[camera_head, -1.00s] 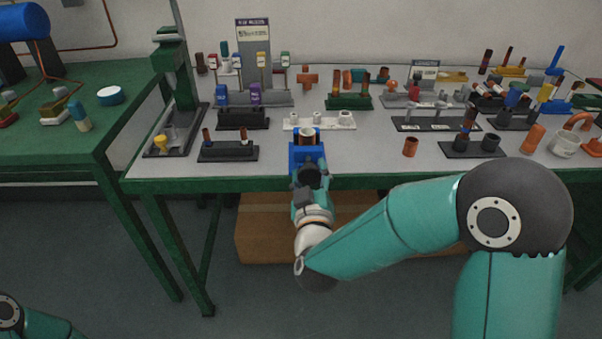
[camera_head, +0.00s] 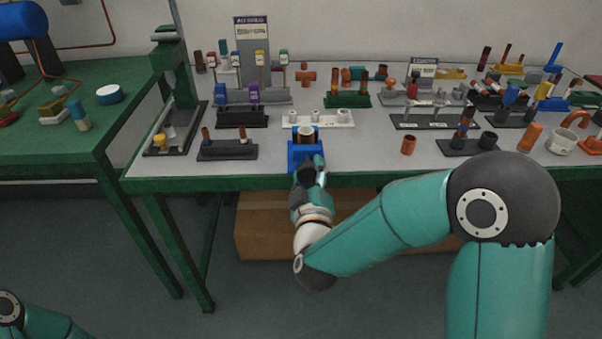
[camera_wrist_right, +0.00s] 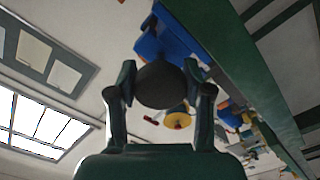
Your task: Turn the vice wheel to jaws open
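The blue vice (camera_head: 304,153) stands at the front edge of the grey-topped table, with a copper-coloured round piece (camera_head: 306,131) at its top. My right gripper (camera_head: 311,170) is at the vice's front side and hides most of the wheel in the head view. In the right wrist view, the dark round vice wheel (camera_wrist_right: 160,86) sits between the two fingers of my right gripper (camera_wrist_right: 160,78). The finger pads appear to press on its opposite sides. The jaws' opening cannot be made out. My left gripper is out of view; only part of my left arm shows at lower left.
A white rack (camera_head: 318,119) stands just behind the vice. A dark rack (camera_head: 227,151) is to its left, and a loose copper cup (camera_head: 408,145) to its right. A cardboard box (camera_head: 262,228) is under the table. Bare tabletop lies beside the vice.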

